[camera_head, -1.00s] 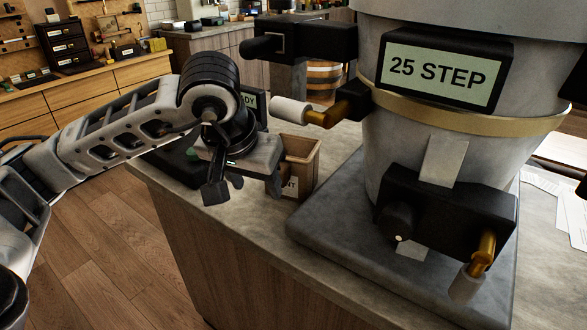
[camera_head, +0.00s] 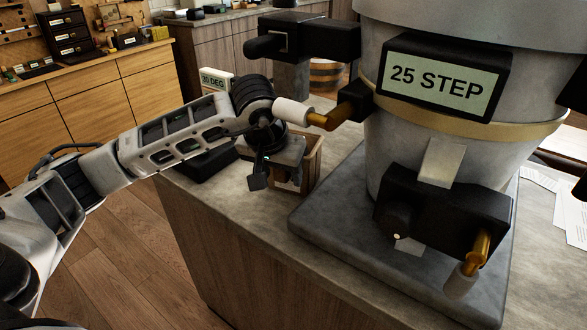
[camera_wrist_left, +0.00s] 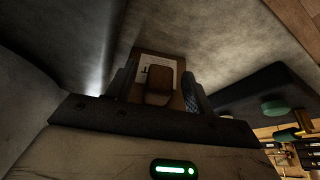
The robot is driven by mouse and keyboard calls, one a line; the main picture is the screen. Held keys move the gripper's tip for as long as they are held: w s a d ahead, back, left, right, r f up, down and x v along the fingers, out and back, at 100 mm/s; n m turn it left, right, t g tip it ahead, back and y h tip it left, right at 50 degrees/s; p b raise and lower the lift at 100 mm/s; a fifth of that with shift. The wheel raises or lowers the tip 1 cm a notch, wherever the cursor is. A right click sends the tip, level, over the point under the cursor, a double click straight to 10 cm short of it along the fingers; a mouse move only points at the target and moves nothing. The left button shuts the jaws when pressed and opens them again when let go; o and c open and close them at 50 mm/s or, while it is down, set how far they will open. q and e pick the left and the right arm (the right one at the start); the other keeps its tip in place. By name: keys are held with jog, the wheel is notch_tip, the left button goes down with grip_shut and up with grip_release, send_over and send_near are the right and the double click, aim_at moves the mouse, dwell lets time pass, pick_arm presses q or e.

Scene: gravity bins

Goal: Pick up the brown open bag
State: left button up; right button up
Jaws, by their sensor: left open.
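The brown open bag (camera_head: 314,158) stands on the counter between the big grey drum and my left arm. It is boxy, with an open top. My left gripper (camera_head: 277,181) is over its near left side and hides much of it. In the left wrist view the bag (camera_wrist_left: 146,58), with a pale label on its face, shows between the two fingers of my open left gripper (camera_wrist_left: 160,88). I cannot tell whether the fingers touch it. My right gripper is not in view.
The large grey drum (camera_head: 395,150) marked "25 STEP" stands on a slab (camera_head: 335,225) close right of the bag. A crank with a white handle (camera_head: 291,111) juts out near my left wrist. A dark device (camera_head: 205,163) lies left of the gripper. The counter's front strip (camera_head: 235,210) is clear.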

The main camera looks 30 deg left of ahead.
pick_arm(q)
grip_shut()
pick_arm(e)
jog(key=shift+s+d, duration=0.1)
pick_arm(q)
jog(key=shift+r, duration=0.2)
jog(key=shift+r, duration=0.3)
jog(key=s+a+r+b, duration=0.1)
jog(key=s+r+b, duration=0.1)
jog(key=s+b, duration=1)
jog(key=s, duration=0.6)
jog(key=shift+a+r, duration=0.2)
jog(key=shift+r, duration=0.05)
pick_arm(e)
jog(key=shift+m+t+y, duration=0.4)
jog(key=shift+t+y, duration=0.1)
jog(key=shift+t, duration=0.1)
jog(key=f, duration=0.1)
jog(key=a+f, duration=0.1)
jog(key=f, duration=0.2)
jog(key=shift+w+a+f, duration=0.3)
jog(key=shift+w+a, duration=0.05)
